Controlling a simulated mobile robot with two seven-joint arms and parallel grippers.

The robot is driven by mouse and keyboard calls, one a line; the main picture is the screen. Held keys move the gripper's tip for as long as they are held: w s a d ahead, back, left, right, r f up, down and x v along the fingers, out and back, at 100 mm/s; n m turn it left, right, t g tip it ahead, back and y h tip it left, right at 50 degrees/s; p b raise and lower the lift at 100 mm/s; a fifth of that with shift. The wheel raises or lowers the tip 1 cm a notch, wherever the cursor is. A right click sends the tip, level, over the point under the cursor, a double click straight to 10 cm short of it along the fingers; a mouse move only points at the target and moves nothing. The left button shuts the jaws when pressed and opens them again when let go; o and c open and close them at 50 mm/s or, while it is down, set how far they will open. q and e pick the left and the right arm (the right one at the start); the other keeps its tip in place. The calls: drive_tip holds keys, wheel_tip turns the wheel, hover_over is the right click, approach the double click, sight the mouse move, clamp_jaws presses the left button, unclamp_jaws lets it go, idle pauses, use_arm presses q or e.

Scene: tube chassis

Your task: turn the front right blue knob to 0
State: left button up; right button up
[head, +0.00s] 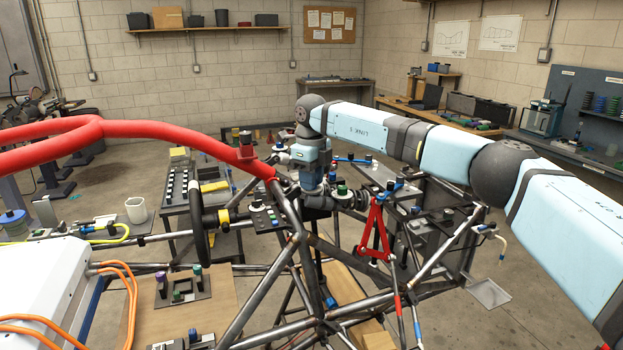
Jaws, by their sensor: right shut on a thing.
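My right arm comes in from the right, and its wrist bends down at the front corner of the tube chassis (287,215). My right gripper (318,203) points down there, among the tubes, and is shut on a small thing. That thing is hidden by the gripper, and I take it to be the front right blue knob; its pointer and scale cannot be read. My left gripper is not in view.
A red padded tube (110,130) crosses the left side. A red A-shaped arm (375,235) and a dark spring sit close right of the gripper. A steering wheel (198,215) and a white box (40,285) are at left. Carts and benches stand behind.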

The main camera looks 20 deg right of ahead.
drive_tip(key=m, duration=0.5)
drive_tip(key=shift+m, duration=0.3)
idle(0.4)
drive_tip(key=o, duration=0.9)
drive_tip(key=shift+o, duration=0.2)
wheel_tip(320, 180, up, 14)
drive_tip(key=b, duration=0.1)
drive_tip(key=shift+b, duration=0.35)
drive_tip(key=shift+f, duration=0.1)
